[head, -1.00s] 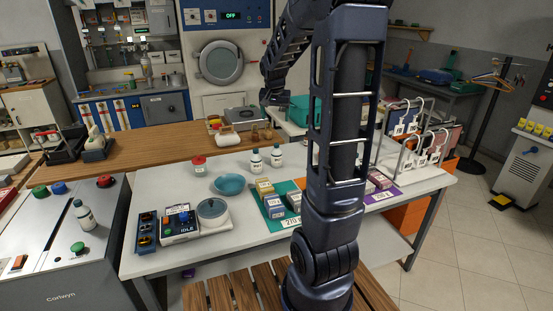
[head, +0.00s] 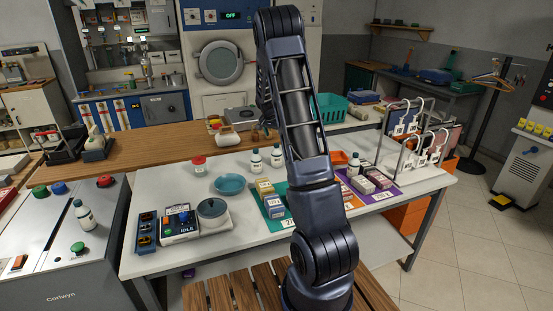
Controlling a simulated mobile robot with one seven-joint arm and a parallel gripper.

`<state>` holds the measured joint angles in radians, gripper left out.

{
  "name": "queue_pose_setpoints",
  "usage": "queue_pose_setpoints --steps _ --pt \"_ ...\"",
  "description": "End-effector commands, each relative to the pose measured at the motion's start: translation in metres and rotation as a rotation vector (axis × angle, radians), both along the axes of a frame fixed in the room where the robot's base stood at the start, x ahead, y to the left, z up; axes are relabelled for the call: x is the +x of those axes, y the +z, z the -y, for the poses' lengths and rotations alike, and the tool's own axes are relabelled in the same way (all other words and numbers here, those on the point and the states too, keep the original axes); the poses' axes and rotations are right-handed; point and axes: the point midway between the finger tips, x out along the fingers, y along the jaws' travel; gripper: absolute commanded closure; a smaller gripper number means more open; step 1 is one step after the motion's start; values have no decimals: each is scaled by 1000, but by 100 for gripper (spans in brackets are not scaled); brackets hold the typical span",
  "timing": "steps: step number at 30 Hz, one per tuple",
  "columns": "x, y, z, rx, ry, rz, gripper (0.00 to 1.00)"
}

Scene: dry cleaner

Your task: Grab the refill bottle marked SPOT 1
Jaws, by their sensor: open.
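Several white bottles with dark caps could be the refill bottle; their labels are too small to read. Two stand close together at the back middle of the white table, a left one (head: 256,162) and a right one (head: 277,158). A third bottle (head: 353,166) stands right of my arm, by the orange tray. A fourth bottle (head: 84,214) stands on the grey machine at left. My gripper (head: 267,122) is mostly hidden behind my raised arm, above the back of the table. It is open, and I see nothing held in it.
The white table (head: 170,258) also holds a teal bowl (head: 229,184), a red-lidded jar (head: 199,165), a scale with a round pan (head: 212,208), and small boxes (head: 265,188) on coloured mats. A rack with white hangers (head: 428,148) stands at right. A wooden counter (head: 150,142) runs behind.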

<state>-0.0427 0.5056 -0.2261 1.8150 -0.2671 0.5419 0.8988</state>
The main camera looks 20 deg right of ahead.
Motion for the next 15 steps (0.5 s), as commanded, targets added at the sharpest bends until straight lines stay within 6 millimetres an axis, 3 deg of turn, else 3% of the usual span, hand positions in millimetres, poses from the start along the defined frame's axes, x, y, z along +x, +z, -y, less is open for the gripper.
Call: queue_pose_setpoints --steps 15 --pt "15 -50 16 -1 -3 0 26"
